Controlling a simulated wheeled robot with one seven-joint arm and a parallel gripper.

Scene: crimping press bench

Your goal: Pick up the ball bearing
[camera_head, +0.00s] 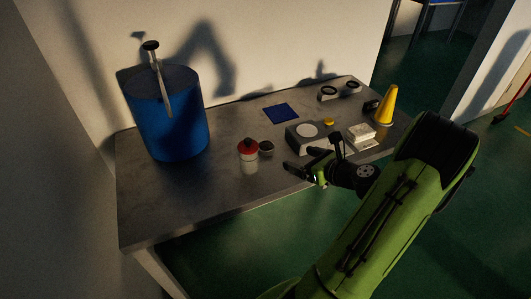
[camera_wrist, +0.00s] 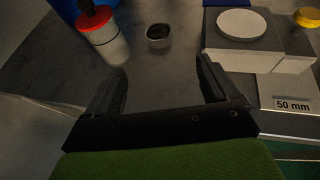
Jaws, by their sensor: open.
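A small dark, round, ring-like piece, which looks like the ball bearing (camera_head: 266,148), lies on the grey bench near a red-capped bottle. It also shows in the wrist view (camera_wrist: 158,37), top centre, beyond the fingertips and roughly in line with the gap between them. My gripper (camera_head: 300,162) is over the bench's front edge, to the right of the bearing in the head view. In the wrist view my gripper (camera_wrist: 162,75) has its two black fingers wide apart with nothing between them. The gripper is apart from the bearing.
The red-capped bottle (camera_wrist: 104,36) stands just left of the bearing. A blue bin (camera_head: 168,120), blue mat (camera_head: 281,113), white block (camera_head: 361,137) and yellow cone (camera_head: 386,105) stand elsewhere.

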